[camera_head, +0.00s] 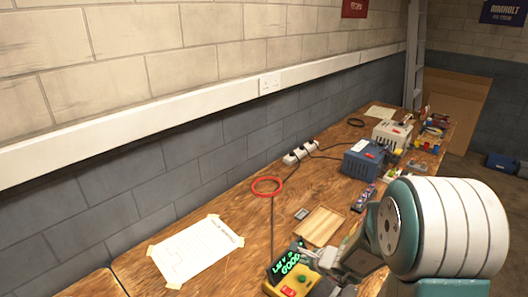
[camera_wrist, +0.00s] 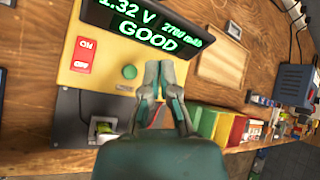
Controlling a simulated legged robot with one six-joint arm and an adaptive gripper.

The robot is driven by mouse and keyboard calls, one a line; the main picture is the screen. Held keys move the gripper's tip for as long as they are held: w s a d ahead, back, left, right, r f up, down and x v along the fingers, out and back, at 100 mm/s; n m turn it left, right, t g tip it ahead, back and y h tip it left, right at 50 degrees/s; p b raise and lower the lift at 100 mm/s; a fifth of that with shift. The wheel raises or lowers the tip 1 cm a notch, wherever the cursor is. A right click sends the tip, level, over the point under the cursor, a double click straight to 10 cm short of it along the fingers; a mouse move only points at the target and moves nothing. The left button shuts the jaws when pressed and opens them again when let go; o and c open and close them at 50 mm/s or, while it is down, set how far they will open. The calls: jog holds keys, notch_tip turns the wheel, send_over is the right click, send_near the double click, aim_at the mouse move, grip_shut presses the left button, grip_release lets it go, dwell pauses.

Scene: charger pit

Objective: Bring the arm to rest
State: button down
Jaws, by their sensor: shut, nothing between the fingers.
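My gripper (camera_wrist: 165,75) is shut and empty in the wrist view, its fingertips together. It hovers over or near a yellow tester (camera_wrist: 98,70) with a green button and a red switch. The tester's dark display (camera_wrist: 150,28) reads 1.32 V, 2700 mAh and GOOD in green. In the head view the tester (camera_head: 308,281) stands at the near edge of the bench, with my teal and white arm to its right. I cannot tell from the frames how far the fingertips are above it.
A wooden tray (camera_head: 318,226) lies on the bench (camera_head: 245,235) behind the tester. A blue charger box (camera_head: 361,162), a pale box (camera_head: 391,135) and a power strip (camera_head: 300,153) stand farther back. A red ring (camera_head: 267,194) and a taped paper (camera_head: 195,252) lie to the left.

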jog(key=s+a+r+n+g+y, duration=0.1)
jog(key=s+a+r+n, duration=0.3)
jog(key=s+r+n, duration=0.3)
jog(key=s+a+r+n+g+y, duration=0.1)
jog(key=s+a+r+n, duration=0.25)
jog(key=r+n, duration=0.4)
jog(key=s+d+r+n+h, duration=0.3)
jog(key=s, duration=0.4)
jog(key=s+d+r+n+h, duration=0.3)
jog(key=s+d+r, duration=0.1)
jog(key=s, duration=0.4)
jog(key=shift+d+n+g, duration=0.25)
jog(key=shift+n+g, duration=0.05)
jog(key=shift+n, duration=0.05)
jog(key=shift+a, duration=0.15)
dwell(1.6)
